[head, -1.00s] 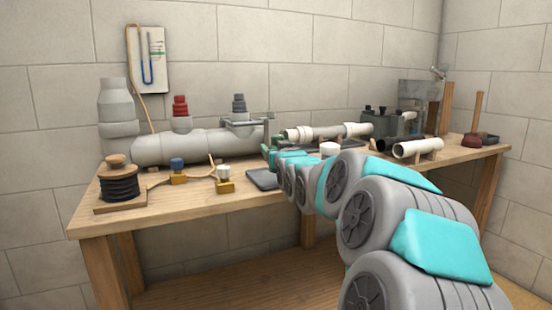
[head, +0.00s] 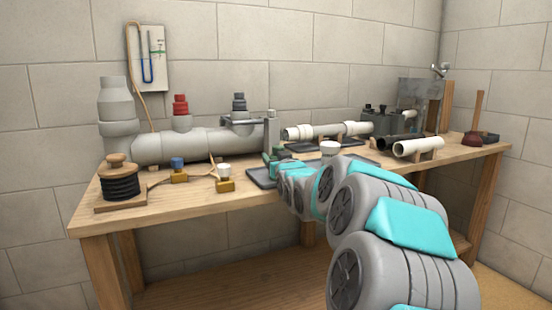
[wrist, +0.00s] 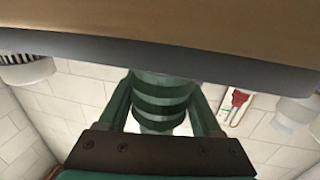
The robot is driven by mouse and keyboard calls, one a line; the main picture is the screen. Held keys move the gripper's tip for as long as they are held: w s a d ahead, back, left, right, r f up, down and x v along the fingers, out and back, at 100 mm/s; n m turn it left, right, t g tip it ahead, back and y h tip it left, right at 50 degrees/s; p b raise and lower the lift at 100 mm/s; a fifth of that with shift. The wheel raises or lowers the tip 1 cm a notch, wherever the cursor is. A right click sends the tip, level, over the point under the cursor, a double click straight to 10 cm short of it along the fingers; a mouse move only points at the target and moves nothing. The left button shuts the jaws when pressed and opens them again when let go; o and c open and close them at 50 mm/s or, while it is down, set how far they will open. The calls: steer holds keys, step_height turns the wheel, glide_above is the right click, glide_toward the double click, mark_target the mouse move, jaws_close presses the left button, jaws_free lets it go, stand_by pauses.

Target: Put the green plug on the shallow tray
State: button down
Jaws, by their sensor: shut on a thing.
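The green plug (wrist: 160,102) is a ribbed, round dark green piece between the two fingers of my gripper (wrist: 163,84) in the wrist view. My gripper is shut on it. In the head view my gripper (head: 276,156) is low near the back middle of the bench, and the plug is hard to tell from the green fingers there. A flat dark grey tray (head: 259,180) lies on the bench just left of and below my gripper, partly hidden by my arm. I cannot tell whether the plug touches it.
The large grey pipe (head: 190,147) with red and grey caps stands behind to the left. White pipes (head: 325,131) lie behind to the right. A blue-topped fitting (head: 178,169), a white-topped valve (head: 224,176) and a black spool (head: 119,185) stand on the left.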

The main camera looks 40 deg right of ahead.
steer(key=shift+c, duration=0.3)
jaws_free()
steer(key=shift+r, duration=0.2)
steer(key=v, duration=1.2)
steer(key=shift+b, duration=0.3)
